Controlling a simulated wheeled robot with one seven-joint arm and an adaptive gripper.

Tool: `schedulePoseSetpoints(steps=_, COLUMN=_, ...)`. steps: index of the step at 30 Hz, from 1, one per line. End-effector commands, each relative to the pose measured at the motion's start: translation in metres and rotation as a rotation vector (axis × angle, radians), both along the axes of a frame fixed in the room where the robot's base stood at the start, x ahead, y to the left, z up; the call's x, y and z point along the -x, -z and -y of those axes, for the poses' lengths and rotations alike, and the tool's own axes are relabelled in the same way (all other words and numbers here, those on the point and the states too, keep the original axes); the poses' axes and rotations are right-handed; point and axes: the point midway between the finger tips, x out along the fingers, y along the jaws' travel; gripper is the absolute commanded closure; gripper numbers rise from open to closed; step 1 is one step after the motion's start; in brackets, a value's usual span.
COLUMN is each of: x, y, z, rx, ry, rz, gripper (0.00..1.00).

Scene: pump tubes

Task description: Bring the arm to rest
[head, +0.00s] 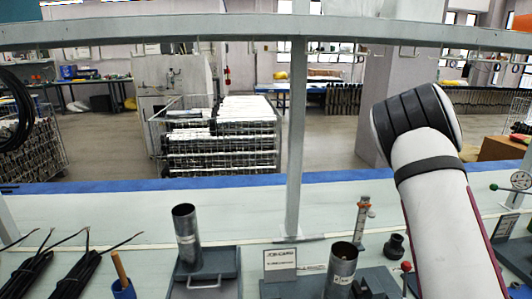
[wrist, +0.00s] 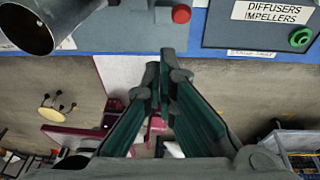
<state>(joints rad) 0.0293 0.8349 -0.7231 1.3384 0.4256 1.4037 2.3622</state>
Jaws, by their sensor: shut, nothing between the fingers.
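My arm (head: 440,210) rises at the right of the head view, white with dark bands, its elbow bent in front of the bench. My gripper is outside the head view. In the wrist view my gripper (wrist: 164,75) has its dark green-padded fingers together at the tips, with nothing between them. It hangs in free space past the blue bench edge, over the floor.
A metal tube (head: 187,237) stands upright on a grey block, and another tube (head: 342,270) stands near my arm. The wrist view shows a tube's open end (wrist: 30,28), a red button (wrist: 181,14) and a green button (wrist: 300,38). A shelf post (head: 295,140) rises behind.

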Motion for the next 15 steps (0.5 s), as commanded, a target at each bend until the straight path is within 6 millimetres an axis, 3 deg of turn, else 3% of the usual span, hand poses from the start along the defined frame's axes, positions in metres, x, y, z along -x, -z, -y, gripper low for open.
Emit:
schedulePoseSetpoints(steps=1, x=0.007, y=-0.020, z=-0.008, rx=-0.032, ry=-0.065, rz=0.033, gripper=1.00)
schedulePoseSetpoints(steps=6, x=0.035, y=-0.075, z=-0.041, rx=-0.139, ry=-0.381, rz=0.147, gripper=1.00)
schedulePoseSetpoints(steps=15, x=0.099, y=-0.156, z=-0.107, rx=-0.241, ry=-1.026, rz=0.340, gripper=1.00)
